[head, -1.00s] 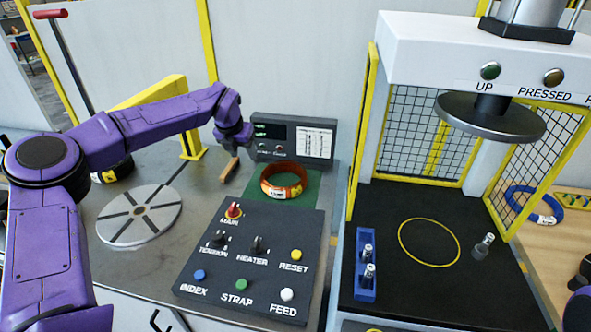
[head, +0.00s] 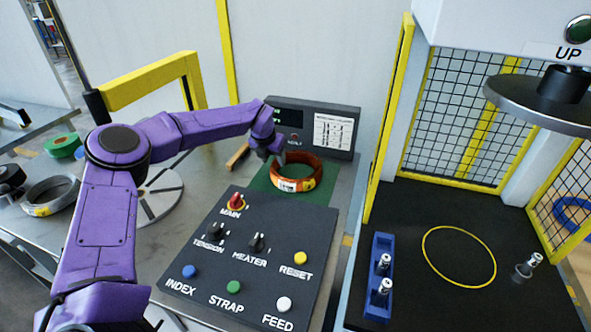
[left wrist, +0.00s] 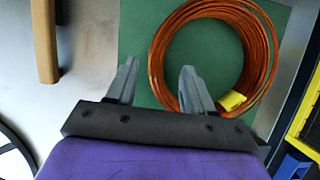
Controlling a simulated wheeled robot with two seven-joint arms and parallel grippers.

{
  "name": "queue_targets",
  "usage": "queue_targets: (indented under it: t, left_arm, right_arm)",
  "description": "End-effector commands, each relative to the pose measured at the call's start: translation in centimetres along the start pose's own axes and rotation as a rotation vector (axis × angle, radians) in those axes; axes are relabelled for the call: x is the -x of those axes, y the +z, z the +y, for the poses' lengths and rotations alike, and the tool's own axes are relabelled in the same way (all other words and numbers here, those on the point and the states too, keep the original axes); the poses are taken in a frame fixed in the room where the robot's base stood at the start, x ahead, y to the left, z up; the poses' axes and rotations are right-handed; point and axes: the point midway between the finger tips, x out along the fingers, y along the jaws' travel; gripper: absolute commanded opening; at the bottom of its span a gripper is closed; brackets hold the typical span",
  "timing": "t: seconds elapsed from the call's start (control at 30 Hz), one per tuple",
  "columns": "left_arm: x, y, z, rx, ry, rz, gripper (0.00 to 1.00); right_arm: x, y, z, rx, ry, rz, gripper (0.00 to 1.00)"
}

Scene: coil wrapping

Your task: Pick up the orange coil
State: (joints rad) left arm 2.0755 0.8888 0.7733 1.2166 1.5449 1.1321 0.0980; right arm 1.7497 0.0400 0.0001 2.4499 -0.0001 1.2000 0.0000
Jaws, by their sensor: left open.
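The orange coil (head: 272,176) lies flat on a green mat (head: 262,186) behind the control panel in the head view. It carries a yellow and white label. In the left wrist view the coil (left wrist: 158,62) sits at the upper right on the green mat (left wrist: 105,40). My left gripper (left wrist: 160,72) is open and empty, its right finger overlapping the coil's near left edge in that view. In the head view my left gripper (head: 276,156) is at the coil's far left rim. Whether it touches the coil I cannot tell. My right gripper is not in view.
A black control panel (head: 245,262) with knobs and buttons stands in front of the mat, and a display box (head: 345,125) behind. A brown-handled tool (head: 238,156) lies left of the coil. A press with yellow-framed mesh (head: 470,110) stands right. Other coils (head: 50,192) lie left.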

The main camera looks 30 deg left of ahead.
Motion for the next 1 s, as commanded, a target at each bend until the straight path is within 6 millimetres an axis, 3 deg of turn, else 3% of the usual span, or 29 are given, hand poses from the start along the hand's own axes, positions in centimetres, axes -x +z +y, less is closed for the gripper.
queue_targets:
  t: [0.07,0.2,0.43,0.47,0.6,0.63,1.0]
  left_arm:
    - [-1.2,0.2,0.4,0.000,0.003,0.005,0.52]
    - [-3.4,0.2,0.5,0.001,0.002,0.003,0.52]
    - [-3.8,0.1,0.6,0.002,0.000,0.000,0.52]
    - [-3.8,0.1,0.6,0.002,0.000,0.000,0.49]
    - [-3.8,0.1,0.6,0.002,0.001,0.000,0.03]
    - [-3.8,0.1,0.6,0.002,0.001,0.000,0.00]
    - [-3.8,0.1,0.6,0.002,0.001,0.000,0.00]
  right_arm:
    - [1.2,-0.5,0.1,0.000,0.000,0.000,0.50]
    - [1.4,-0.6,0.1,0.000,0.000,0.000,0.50]
    - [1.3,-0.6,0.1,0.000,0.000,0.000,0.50]
    - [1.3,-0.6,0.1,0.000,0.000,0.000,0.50]
    - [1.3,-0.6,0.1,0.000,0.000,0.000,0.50]
    - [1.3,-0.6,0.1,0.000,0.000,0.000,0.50]
    - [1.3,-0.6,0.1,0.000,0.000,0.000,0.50]
